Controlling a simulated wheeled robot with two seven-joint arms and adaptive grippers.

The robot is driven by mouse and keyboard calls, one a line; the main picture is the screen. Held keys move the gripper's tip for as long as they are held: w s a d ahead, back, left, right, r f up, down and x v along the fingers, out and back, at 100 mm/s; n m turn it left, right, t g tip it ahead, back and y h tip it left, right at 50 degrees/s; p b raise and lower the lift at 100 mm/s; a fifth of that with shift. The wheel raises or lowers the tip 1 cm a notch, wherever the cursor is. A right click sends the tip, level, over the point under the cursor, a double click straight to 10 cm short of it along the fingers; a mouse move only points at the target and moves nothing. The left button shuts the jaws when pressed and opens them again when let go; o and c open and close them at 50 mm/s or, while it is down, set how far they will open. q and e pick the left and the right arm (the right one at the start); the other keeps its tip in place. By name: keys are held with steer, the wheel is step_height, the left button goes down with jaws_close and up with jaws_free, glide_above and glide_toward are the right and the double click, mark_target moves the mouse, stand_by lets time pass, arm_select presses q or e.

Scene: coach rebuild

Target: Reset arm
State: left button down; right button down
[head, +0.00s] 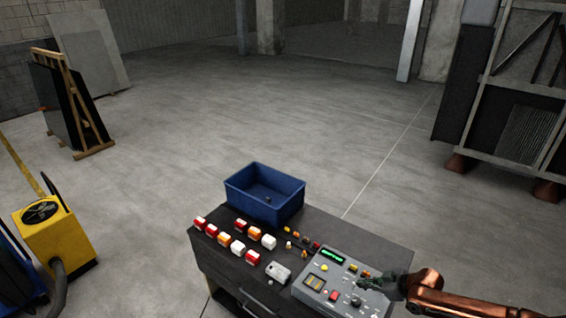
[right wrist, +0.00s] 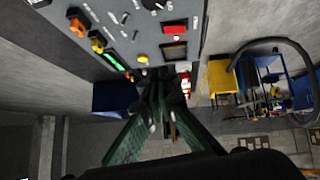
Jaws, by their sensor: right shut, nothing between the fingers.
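My right arm (head: 450,301) comes in from the lower right in the head view. My right gripper (head: 392,287) is shut and empty, at the right edge of the grey control panel (head: 316,288). In the right wrist view the shut fingers (right wrist: 160,100) point toward the same panel (right wrist: 215,25), which has a red button (right wrist: 174,26), a yellow knob (right wrist: 142,58) and a lit green display (right wrist: 115,62). I cannot tell whether the fingertips touch the panel. My left gripper is not in view.
A dark cabinet (head: 225,262) carries the panel, a blue bin (head: 262,205) and several red, white and orange blocks. A yellow machine (head: 62,240) stands at the left, a wooden rack (head: 72,80) behind it. A tall frame (head: 480,125) stands at the right. The middle floor (head: 250,110) is clear.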

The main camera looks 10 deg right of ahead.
steer(key=s+a+f+g, duration=0.1)
steer(key=s+a+f, duration=0.25)
steer(key=a, duration=0.35)
steer(key=s+a+f, duration=0.3)
steer(key=s+a, duration=0.2)
steer(key=a, duration=0.2)
steer(key=s+a+f+g, duration=0.1)
steer(key=s+a+f, duration=0.25)
steer(key=a, duration=0.45)
steer(key=s+d+m+g+h, duration=0.1)
steer(key=s+d+m+h, duration=0.25)
steer(key=s+d, duration=0.4)
steer(key=s+d+m+g+h, duration=0.15)
steer(key=s+d+m, duration=0.35)
steer(key=s, duration=0.5)
step_height(320, 180, down, 37)
steer(key=s+a+b, duration=0.1)
steer(key=b, duration=0.7)
steer(key=s+f+g+b, duration=0.1)
steer(key=s+f+b, duration=0.2)
steer(key=s+f, duration=0.7)
steer(key=s+f+n+g+b, duration=0.1)
steer(key=s+f+b, duration=0.3)
steer(key=s+f, duration=0.6)
step_height(320, 180, down, 5)
steer(key=shift+s+f, duration=0.1)
steer(key=shift+s, duration=0.05)
